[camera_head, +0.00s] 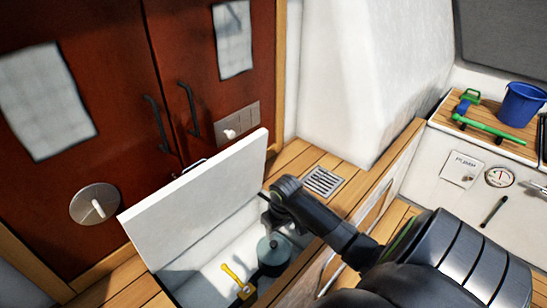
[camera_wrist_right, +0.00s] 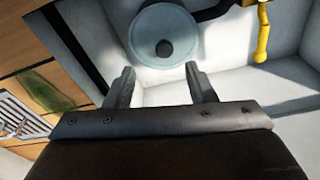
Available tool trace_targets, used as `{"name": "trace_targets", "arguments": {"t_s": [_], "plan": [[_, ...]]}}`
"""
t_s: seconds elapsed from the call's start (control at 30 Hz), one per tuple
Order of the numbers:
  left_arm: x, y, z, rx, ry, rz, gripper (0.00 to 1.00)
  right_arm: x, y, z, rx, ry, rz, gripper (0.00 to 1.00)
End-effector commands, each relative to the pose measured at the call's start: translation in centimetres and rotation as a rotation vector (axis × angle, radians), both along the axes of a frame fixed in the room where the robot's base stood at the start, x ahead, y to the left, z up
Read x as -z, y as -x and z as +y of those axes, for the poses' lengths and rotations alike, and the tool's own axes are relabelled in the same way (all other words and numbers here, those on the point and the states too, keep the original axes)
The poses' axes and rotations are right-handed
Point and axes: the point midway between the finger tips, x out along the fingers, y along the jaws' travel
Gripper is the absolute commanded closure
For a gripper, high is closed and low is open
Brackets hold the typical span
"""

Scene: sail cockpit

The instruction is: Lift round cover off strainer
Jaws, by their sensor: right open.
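The strainer's round grey-blue cover (camera_head: 270,246) sits inside the open locker, partly hidden by my right arm in the head view. In the right wrist view the round cover (camera_wrist_right: 165,25) shows at the top, with a small dark knob in its middle. My right gripper (camera_head: 267,212) reaches down over the locker's right side, above the cover. In the right wrist view the right gripper (camera_wrist_right: 160,82) has its fingers apart, with nothing between them. The cover lies beyond the fingertips, apart from them. My left gripper is not in view.
A yellow-handled valve (camera_head: 238,279) stands left of the strainer. The white locker lid (camera_head: 195,205) is raised on the left. A floor grate (camera_head: 323,181) lies behind my right arm.

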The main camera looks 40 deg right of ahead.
Motion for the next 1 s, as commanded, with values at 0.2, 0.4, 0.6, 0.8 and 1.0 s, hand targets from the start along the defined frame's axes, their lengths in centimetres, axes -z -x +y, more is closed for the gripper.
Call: {"name": "trace_targets", "arguments": {"t_s": [0.2,0.4,0.6,0.8,1.0], "plan": [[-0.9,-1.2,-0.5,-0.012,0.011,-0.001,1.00,2.4,-0.3,0.0,0.000,0.000,0.001,0.50],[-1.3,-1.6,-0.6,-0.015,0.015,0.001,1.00,3.1,-0.4,0.0,0.000,0.000,-0.001,0.50],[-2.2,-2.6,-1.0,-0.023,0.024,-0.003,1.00,4.7,-0.9,0.4,0.000,-0.001,0.001,0.50],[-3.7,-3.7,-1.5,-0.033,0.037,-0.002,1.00,6.8,-1.4,0.5,0.001,0.000,0.002,0.50],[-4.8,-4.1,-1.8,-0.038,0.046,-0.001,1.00,7.9,-1.5,0.5,0.000,0.000,0.001,0.50]]}}
